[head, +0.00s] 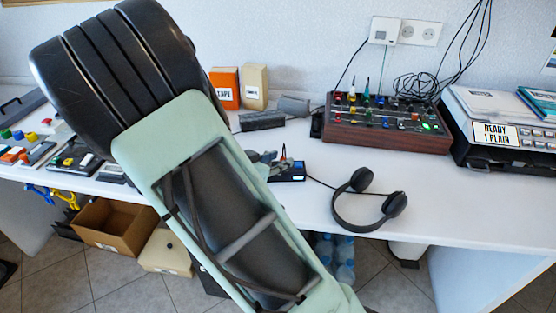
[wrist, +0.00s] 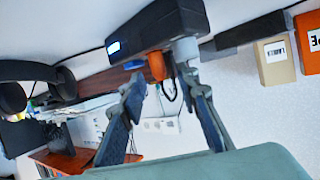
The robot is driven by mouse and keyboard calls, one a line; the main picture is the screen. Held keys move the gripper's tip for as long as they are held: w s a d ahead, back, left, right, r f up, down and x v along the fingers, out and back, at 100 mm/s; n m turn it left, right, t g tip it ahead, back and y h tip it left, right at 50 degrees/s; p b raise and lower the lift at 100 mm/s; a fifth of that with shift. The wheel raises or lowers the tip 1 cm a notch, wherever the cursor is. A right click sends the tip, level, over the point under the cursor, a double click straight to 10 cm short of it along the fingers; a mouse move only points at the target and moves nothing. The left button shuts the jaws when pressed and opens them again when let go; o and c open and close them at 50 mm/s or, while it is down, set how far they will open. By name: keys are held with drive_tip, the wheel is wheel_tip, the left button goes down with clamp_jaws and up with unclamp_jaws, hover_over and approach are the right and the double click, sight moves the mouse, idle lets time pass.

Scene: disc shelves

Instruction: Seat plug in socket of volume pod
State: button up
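The volume pod (wrist: 155,30), a dark box with a small lit blue window, fills the top of the wrist view. In the head view the pod (head: 290,172) lies on the white table, partly hidden by my arm. A short orange piece (wrist: 157,66) and a pale grey cylinder (wrist: 185,50) stand out from the pod. I cannot tell whether either is the plug or the socket. My gripper (wrist: 162,82) is open, its fingertips close to the pod, with the orange piece seen between them and the right fingertip near the grey cylinder. A thin dark loop shows between the fingers. Nothing is clearly gripped.
Headphones (head: 365,200) lie right of the pod, with a cable running toward it. A wooden-sided mixer (head: 385,122) stands behind, and an orange tape box (head: 225,88) and a beige box (head: 255,86) stand back left. The table front right of the headphones is clear.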

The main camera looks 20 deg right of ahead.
drive_tip(key=shift+r, duration=0.1)
drive_tip(key=shift+s+a+r, duration=0.15)
drive_tip(key=shift+a, duration=0.1)
drive_tip(key=p+v, duration=0.4)
drive_tip(key=v, duration=0.7)
drive_tip(key=shift+a, duration=0.25)
